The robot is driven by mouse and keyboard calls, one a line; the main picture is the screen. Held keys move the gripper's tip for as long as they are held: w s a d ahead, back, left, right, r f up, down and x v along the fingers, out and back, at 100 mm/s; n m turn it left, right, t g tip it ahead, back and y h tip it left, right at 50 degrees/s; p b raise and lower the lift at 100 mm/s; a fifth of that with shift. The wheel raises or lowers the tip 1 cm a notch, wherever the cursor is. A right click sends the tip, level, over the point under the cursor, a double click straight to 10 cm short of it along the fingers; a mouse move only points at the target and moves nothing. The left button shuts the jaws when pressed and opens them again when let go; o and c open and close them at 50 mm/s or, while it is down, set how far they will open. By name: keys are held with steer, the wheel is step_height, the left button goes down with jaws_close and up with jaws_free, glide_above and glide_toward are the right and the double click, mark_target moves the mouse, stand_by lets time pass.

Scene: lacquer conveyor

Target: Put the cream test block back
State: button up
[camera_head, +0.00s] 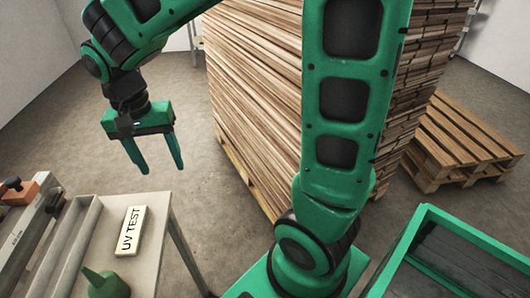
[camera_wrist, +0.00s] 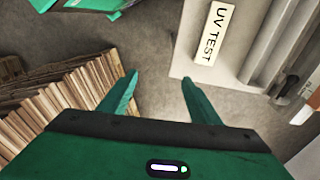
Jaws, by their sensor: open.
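The cream test block (camera_head: 131,231), marked "UV TEST", lies flat on a light table (camera_head: 155,211) at the lower left of the head view. The block also shows at the upper right of the wrist view (camera_wrist: 211,49). My gripper (camera_head: 160,172) is open and empty, with its fingers pointing down, above and beyond the table's far edge in the head view. In the wrist view the block lies past the right fingertip, apart from both fingers (camera_wrist: 160,74).
Beside the block are a grey channel-like tray (camera_head: 78,243) and a green funnel-shaped thing (camera_head: 105,284). An orange block (camera_head: 18,195) sits at far left. A large stack of boards (camera_head: 255,110), a wooden pallet (camera_head: 455,140) and a green-rimmed bin (camera_head: 440,255) stand around.

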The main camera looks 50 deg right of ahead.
steer(key=s+d+r, duration=0.1)
steer(key=s+d, duration=0.2)
steer(key=d, duration=0.3)
steer(key=s+d+r, duration=0.1)
steer(key=s+d, duration=0.2)
steer(key=d, duration=0.4)
steer(key=s+d+f+n+y, duration=0.1)
steer(key=s+d+f, duration=0.1)
steer(key=s+d, duration=0.8)
steer(key=s, duration=0.4)
